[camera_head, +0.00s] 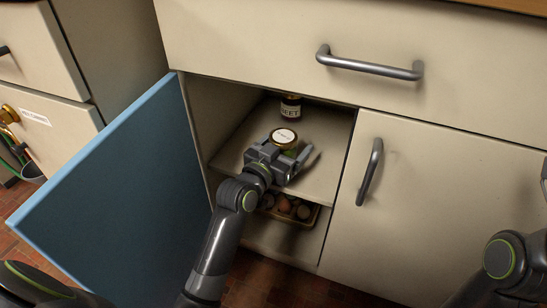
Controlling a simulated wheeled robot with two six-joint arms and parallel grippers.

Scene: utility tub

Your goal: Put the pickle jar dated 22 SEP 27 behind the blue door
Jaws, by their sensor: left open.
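The blue door (120,190) stands wide open on the left of the cabinet. Inside, on the upper shelf, is a jar (284,136) with a pale printed lid and a little green showing below. The print on its lid is too small to read, so I cannot tell the date. My left gripper (292,159) is open at this jar, inside the cabinet opening, and hides most of the jar's body. I cannot tell whether its fingers touch the jar. My right arm shows at the lower right, but its gripper is not clearly in view.
A dark jar labelled BEET (290,108) stands farther back on the upper shelf (318,178). Below is a tray (314,217) with several round, egg-like items. A closed cream door (430,210) is on the right, a drawer (270,45) above. The shelf has free room around the jars.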

